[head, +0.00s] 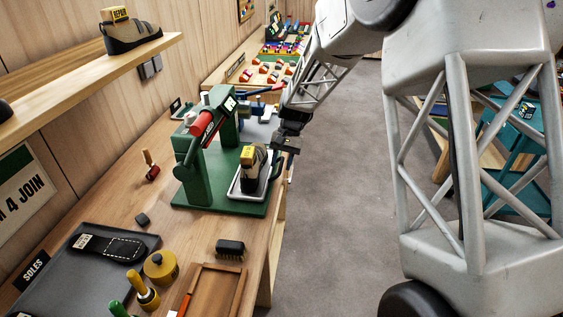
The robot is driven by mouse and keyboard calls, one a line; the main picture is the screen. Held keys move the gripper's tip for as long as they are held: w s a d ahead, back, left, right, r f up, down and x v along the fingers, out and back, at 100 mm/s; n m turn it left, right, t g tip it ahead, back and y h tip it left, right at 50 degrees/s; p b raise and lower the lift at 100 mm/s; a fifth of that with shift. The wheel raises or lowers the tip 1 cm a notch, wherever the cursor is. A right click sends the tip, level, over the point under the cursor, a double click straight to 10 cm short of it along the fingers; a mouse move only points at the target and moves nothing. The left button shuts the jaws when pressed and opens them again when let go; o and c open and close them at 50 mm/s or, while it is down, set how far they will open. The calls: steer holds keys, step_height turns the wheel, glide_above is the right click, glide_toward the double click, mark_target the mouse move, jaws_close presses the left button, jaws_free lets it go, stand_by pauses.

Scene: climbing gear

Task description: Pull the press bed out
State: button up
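The green press (190,165) stands on the wooden workbench and has a red roller-like part at its top. The press bed (238,190), a pale grey tray, sits at the right of the press base, near the bench's right edge. A shoe with a yellow tag (249,172) stands on the bed. A dark loop handle (277,166) is at the bed's right side. My gripper (290,147) is at the upper end of this handle, by the bench edge. Its fingers are small and dark, and I cannot tell whether they touch or hold the handle.
A brush (230,247), a yellow round tin (160,266), a wooden tray (215,290) and a dark mat (60,270) lie on the near bench. A shelf (90,80) with a tagged shoe hangs at left. The grey floor (335,220) right of the bench is clear.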

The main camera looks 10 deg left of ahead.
steer(key=shift+r, duration=0.15)
steer(key=v, duration=0.7)
steer(key=shift+r, duration=0.25)
steer(key=shift+w, duration=0.15)
steer(key=shift+d+r, duration=0.1)
